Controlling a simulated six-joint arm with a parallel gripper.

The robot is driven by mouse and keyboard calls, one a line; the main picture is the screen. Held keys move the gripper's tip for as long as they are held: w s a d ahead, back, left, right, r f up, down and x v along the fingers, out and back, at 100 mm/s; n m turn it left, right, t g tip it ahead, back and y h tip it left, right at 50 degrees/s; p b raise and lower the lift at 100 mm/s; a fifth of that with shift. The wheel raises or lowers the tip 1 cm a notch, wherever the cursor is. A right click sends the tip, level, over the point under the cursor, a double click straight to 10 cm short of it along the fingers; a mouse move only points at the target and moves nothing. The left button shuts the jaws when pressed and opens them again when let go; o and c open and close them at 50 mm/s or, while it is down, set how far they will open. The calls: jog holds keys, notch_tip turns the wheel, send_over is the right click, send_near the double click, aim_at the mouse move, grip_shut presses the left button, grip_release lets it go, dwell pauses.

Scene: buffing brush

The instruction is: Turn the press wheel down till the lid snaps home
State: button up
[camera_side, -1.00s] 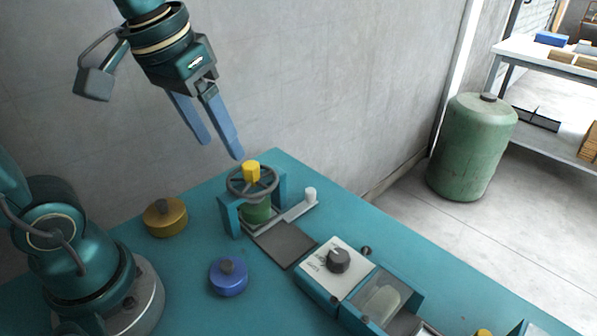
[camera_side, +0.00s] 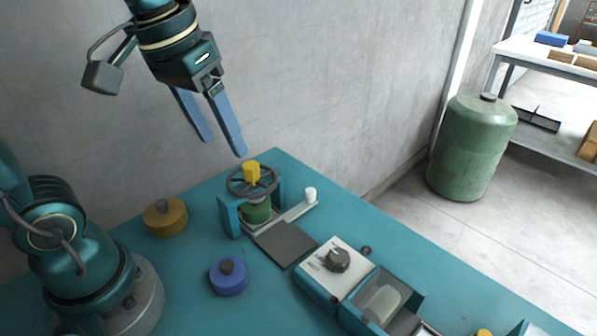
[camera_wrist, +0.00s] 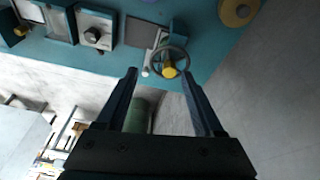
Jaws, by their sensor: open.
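The press wheel (camera_side: 252,181) is a dark spoked ring with a yellow knob (camera_side: 251,172) standing up from it. It sits in a teal press frame (camera_side: 229,217) at the back of the table, over a green cylindrical piece (camera_side: 256,212). The lid cannot be told apart from that piece. My gripper (camera_side: 224,148) is open and empty, above and a little left of the wheel. In the wrist view the wheel (camera_wrist: 184,60) and its yellow knob (camera_wrist: 169,72) show beyond the spread fingers (camera_wrist: 167,82), apart from them.
A gold round lidded item (camera_side: 165,218) and a blue one (camera_side: 228,278) stand left and front of the press. A white box with a dark dial (camera_side: 337,260) and a clear-covered bin (camera_side: 381,300) are to the right.

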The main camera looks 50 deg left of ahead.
jog(key=n+g, duration=0.1)
jog(key=g, duration=0.1)
send_near(250, 164)
jog(key=d+f, duration=0.1)
jog(key=f, duration=0.1)
jog(key=w+a+f+g, duration=0.1)
jog(key=shift+f+n, duration=0.3)
jog(key=shift+f, duration=2.7)
